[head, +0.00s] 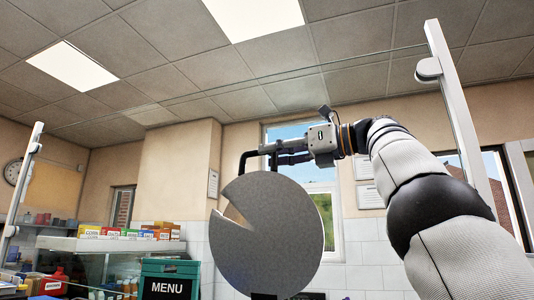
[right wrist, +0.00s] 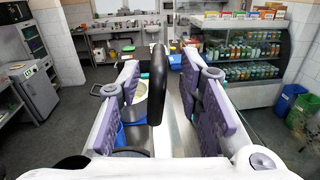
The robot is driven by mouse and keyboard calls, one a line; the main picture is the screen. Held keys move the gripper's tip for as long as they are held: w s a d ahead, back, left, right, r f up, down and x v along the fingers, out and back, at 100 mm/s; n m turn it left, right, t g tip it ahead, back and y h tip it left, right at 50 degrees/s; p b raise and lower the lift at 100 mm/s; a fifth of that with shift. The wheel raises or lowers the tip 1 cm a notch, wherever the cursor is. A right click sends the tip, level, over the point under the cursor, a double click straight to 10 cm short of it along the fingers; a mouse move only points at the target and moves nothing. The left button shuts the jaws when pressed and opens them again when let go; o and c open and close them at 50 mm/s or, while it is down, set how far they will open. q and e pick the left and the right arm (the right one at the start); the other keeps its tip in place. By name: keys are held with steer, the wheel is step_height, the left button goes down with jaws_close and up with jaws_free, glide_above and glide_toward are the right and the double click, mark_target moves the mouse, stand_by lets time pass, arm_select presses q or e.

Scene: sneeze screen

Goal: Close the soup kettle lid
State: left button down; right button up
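The soup kettle lid (head: 270,235) is a grey disc with a wedge notch, standing raised and steeply tilted in the head view. A black handle (head: 246,158) shows at its upper edge. In the right wrist view the black handle (right wrist: 157,85) stands between the purple-padded fingers of my right gripper (right wrist: 165,66). The fingers are apart, with gaps beside the handle. The kettle body is hidden in the head view. My left gripper is not in view.
White screen posts stand at the left (head: 24,190) and right (head: 455,110). A black MENU board (head: 170,280) is left of the lid. A glass case with boxes (head: 110,243) stands further left.

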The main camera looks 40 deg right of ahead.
steer(key=shift+w+a+r, duration=0.3)
steer(key=shift+w+a, duration=0.05)
steer(key=shift+w, duration=0.2)
steer(key=shift+w+f, duration=0.1)
steer(key=shift+w, duration=0.2)
jaws_close()
steer(key=shift+a, duration=0.1)
